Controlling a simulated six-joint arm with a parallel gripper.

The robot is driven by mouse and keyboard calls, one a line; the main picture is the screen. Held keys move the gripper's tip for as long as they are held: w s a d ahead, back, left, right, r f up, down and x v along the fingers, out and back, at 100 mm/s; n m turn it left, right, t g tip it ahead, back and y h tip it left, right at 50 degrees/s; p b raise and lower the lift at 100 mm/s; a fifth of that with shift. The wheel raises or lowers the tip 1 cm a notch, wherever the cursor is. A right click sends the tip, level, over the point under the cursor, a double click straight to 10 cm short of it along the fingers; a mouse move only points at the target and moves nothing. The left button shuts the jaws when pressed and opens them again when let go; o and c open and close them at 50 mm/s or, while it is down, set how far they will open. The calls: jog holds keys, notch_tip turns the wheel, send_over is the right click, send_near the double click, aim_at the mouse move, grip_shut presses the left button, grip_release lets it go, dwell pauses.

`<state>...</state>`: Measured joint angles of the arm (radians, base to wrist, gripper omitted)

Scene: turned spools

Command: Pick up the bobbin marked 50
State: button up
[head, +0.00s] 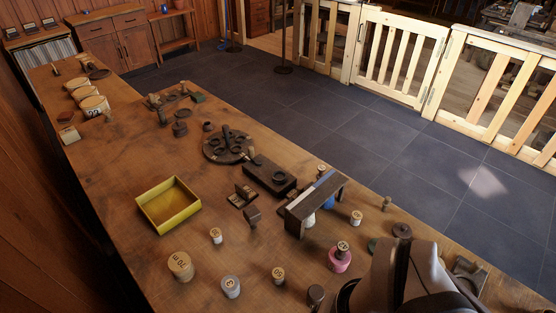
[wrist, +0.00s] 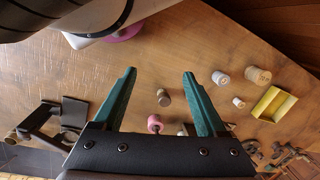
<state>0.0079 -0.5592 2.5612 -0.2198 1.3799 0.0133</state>
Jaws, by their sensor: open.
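Several bobbins with marked tops stand on the wooden bench. In the head view, a small tan one (head: 278,275) stands near the front, and its mark may be 50, but it is too small to be sure. Others are a pale grey one (head: 230,287), a large tan one (head: 180,266), a small pale one (head: 216,235), a tan one (head: 356,217) by the dark rack and a pink one (head: 340,258). My gripper (wrist: 159,74) is open and empty in the wrist view. A brown-sided bobbin (wrist: 163,97) shows between its teal fingers, apart from them.
A yellow tray (head: 140,206) stands empty left of the bobbins. A dark rack (head: 297,226) with a sloped top stands right of centre. Dark turned parts (head: 228,147) lie farther back. Bare wood lies around the front bobbins.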

jog(key=w+a+f+n+g+h, duration=0.25)
jog(key=w+n+h, duration=0.4)
jog(key=n, duration=0.55)
jog(key=n+t+h, duration=0.6)
jog(key=n+t, duration=0.5)
jog(key=n, duration=0.8)
send_near(273, 276)
jog(key=v, duration=0.5)
jog(key=shift+s+a, duration=0.1)
jog(key=shift+s, duration=0.25)
jog(key=shift+w+f+n, duration=0.2)
jog(key=shift+f+n, duration=0.1)
jog(key=shift+f, duration=0.05)
jog(key=x, duration=1.5)
jog(key=shift+w+r, duration=0.1)
jog(key=shift+r, duration=0.2)
grip_shut()
